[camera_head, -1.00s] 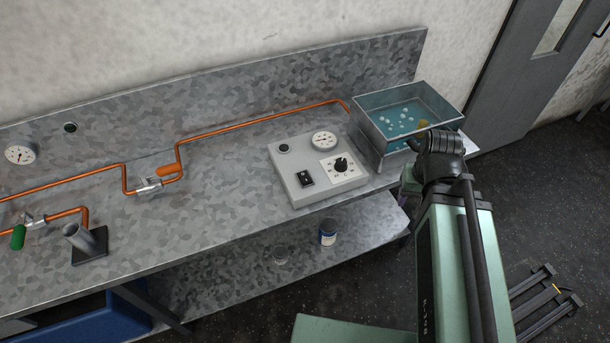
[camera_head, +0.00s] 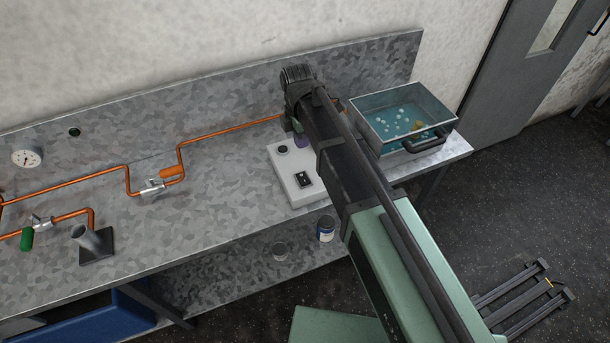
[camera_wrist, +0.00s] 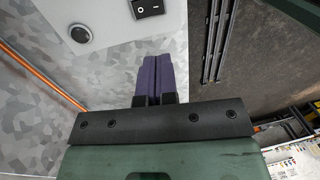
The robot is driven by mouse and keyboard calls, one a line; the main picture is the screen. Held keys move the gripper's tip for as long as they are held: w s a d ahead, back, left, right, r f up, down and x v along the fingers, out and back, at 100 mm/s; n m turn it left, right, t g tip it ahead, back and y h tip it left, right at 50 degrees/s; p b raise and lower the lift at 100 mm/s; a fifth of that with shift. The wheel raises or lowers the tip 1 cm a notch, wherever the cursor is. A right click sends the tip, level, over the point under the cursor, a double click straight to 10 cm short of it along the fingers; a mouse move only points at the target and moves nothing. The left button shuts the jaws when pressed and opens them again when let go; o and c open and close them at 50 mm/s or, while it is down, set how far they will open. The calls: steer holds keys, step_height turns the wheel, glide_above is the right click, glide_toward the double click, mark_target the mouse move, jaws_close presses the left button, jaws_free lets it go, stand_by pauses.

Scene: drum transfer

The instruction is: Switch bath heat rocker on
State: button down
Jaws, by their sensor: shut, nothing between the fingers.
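The bath heat rocker (camera_head: 304,179) is a small black switch on the top of the pale control box (camera_head: 292,161). It also shows at the top of the wrist view (camera_wrist: 148,8), with white I and O marks. Which side is pressed is too small to tell. My gripper (camera_wrist: 160,58) is shut and empty, its purple fingers together.
The water bath (camera_head: 400,118) with a black handle stands right of the box. A round indicator (camera_wrist: 80,33) sits on the box beside the rocker. An orange pipe (camera_head: 228,131) runs along the bench behind.

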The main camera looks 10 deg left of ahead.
mark_target(304, 179)
steer(key=f+b, duration=0.4)
steer(key=s+f+b, duration=0.1)
steer(key=f+b, duration=0.4)
steer(key=d+f+b, duration=0.1)
steer(key=f+b, duration=0.4)
steer(key=shift+s, duration=0.3)
steer(key=shift+s+d+f+t, duration=0.15)
steer(key=shift+f+t, duration=0.1)
steer(key=shift+t, duration=0.05)
steer(key=shift+r, duration=0.1)
steer(key=shift+w+a+r, duration=0.3)
steer(key=shift+w+a, duration=0.15)
steer(key=shift+w, duration=0.25)
